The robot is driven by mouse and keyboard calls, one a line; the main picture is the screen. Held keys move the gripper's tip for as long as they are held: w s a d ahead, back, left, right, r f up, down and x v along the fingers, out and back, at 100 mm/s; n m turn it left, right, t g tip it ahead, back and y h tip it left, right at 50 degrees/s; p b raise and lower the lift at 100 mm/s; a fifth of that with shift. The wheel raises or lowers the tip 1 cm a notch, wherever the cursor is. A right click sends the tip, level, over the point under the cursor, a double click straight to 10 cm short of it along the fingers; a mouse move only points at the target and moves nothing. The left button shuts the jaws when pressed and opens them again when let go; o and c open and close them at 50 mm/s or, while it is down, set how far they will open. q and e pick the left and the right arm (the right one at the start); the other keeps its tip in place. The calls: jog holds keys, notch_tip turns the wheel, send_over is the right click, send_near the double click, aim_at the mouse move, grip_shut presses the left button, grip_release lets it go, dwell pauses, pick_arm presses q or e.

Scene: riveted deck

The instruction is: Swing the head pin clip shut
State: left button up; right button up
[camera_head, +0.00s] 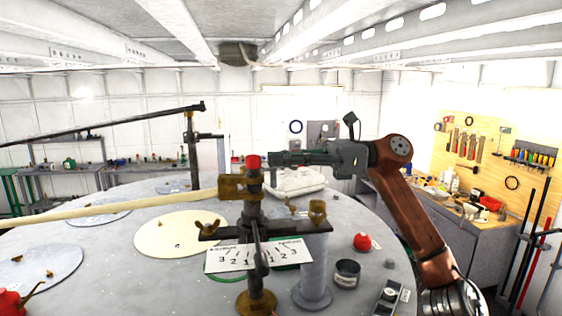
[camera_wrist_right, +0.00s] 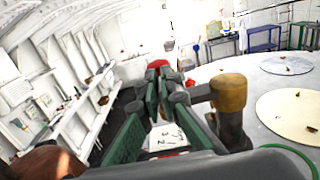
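A dark upright post (camera_head: 253,207) stands on the round table, with a red cap (camera_head: 253,161) on top and a brass clip-like fitting (camera_head: 230,188) just below it. I cannot tell for sure which part is the head pin clip, or how far it is closed. A long pale pole runs in from the left to the brass fitting. My right gripper (camera_head: 274,159) reaches in from the right, its tips close beside the red cap. In the right wrist view the fingertips (camera_wrist_right: 159,76) are together, with the cap (camera_wrist_right: 158,63) just beyond them. My left gripper is out of view.
The grey round table (camera_head: 110,265) holds a numbered scale card (camera_head: 259,256), a brass-topped grey cylinder (camera_head: 314,262), a red knob (camera_head: 362,241), a dark cup (camera_head: 347,273) and pale discs (camera_head: 184,234). A dark rod (camera_head: 110,123) crosses at left.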

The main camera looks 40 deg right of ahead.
jog(key=o, duration=0.5)
jog(key=shift+c, duration=0.2)
jog(key=shift+d, duration=0.15)
jog(key=v, duration=1.1)
jog(key=shift+s+d, duration=0.25)
jog(key=shift+d, duration=0.1)
